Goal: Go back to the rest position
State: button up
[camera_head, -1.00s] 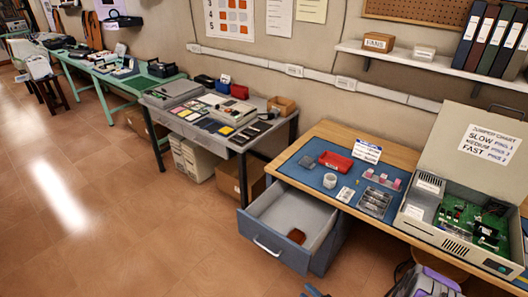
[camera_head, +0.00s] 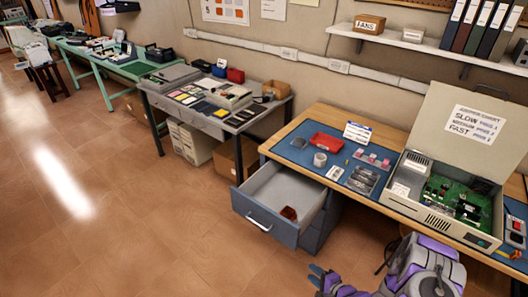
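My gripper (camera_head: 322,278) shows at the bottom of the head view, low in front of the desk and to the right of the open drawer. Its blue fingertips look parted, with nothing seen between them. My purple and grey arm (camera_head: 425,268) is folded at the lower right, in front of the desk. The gripper is apart from the drawer (camera_head: 262,218), which is pulled out and holds a small reddish-brown item (camera_head: 289,213).
The wooden desk (camera_head: 300,122) carries a red tray (camera_head: 327,142), a white cup (camera_head: 320,159) and an open computer case (camera_head: 446,207) with a green board. A grey table (camera_head: 212,129) stands behind to the left. The tiled floor at left is clear.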

jog(key=w+d+r+n+g+h, duration=0.4)
jog(key=d+r+n+h, duration=0.2)
jog(key=d+r, duration=0.45)
jog(key=s+d+r+n+g+h, duration=0.1)
jog(key=s+r+n+g+h, duration=0.25)
jog(key=r, duration=1.15)
jog(key=s+a+r+n+g, duration=0.15)
jog(key=s+a+r, duration=0.45)
jog(key=s+r, duration=0.65)
jog(key=s+a+r+n+g+y, duration=0.1)
jog(key=s+a+r, duration=0.2)
jog(key=s, duration=0.6)
jog(key=s+a+r+n+g+y, duration=0.1)
jog(key=s+a+r, duration=0.3)
jog(key=s+a, duration=0.4)
jog(key=shift+s+n+g, duration=0.7)
jog(key=shift+s+n, duration=0.1)
jog(key=shift+s, duration=0.45)
